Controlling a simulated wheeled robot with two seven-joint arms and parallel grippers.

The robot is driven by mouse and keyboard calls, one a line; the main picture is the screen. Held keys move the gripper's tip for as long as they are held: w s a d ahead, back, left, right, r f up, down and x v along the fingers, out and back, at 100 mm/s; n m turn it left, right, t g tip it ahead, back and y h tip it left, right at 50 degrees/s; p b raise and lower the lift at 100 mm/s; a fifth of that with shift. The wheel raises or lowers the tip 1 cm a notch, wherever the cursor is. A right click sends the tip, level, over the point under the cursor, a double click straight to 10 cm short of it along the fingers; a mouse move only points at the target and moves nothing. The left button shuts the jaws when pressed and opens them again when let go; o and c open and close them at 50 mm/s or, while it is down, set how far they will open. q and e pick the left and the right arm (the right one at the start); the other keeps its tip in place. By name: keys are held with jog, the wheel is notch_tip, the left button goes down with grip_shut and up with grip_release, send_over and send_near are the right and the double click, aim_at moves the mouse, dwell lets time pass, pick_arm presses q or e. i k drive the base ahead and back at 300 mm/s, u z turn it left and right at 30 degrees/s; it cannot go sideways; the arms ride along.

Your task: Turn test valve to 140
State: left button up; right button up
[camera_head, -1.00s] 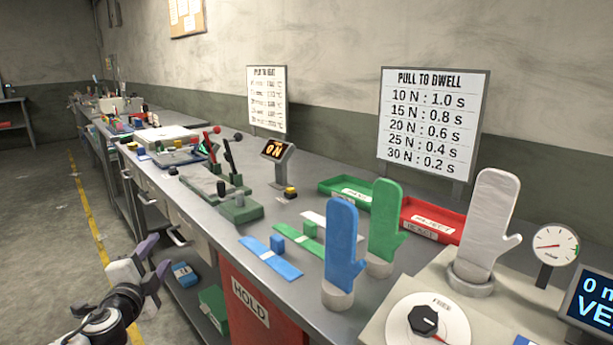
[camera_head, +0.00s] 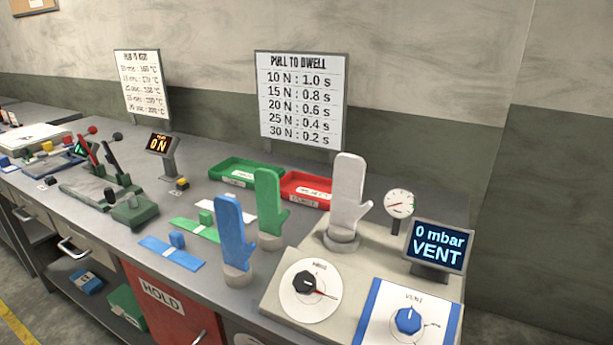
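A black valve knob (camera_head: 304,282) with a red pointer sits on a round white dial plate at the front of the beige test unit (camera_head: 272,297). The pointer points to the right; the dial's small print is too small to read. A blue knob (camera_head: 408,319) on a white and blue panel labelled VENT is to its right. The display (camera_head: 438,247) reads 0 mbar VENT. A round gauge (camera_head: 399,204) stands behind, left of the display. A white glove form (camera_head: 348,195) stands on the unit. Neither of my grippers is in view.
Blue (camera_head: 230,235) and green (camera_head: 268,205) glove forms stand left of the unit. A green tray (camera_head: 220,172) and a red tray (camera_head: 318,202) lie behind. A red HOLD bin (camera_head: 185,318) is below the bench edge. A pull tester with levers is at left.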

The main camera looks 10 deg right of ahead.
aim_at(407, 321)
jog(key=u, duration=0.2)
jog(key=k, duration=0.85)
jog(key=z, duration=0.15)
jog(key=i, duration=0.35)
jog(key=z, duration=0.05)
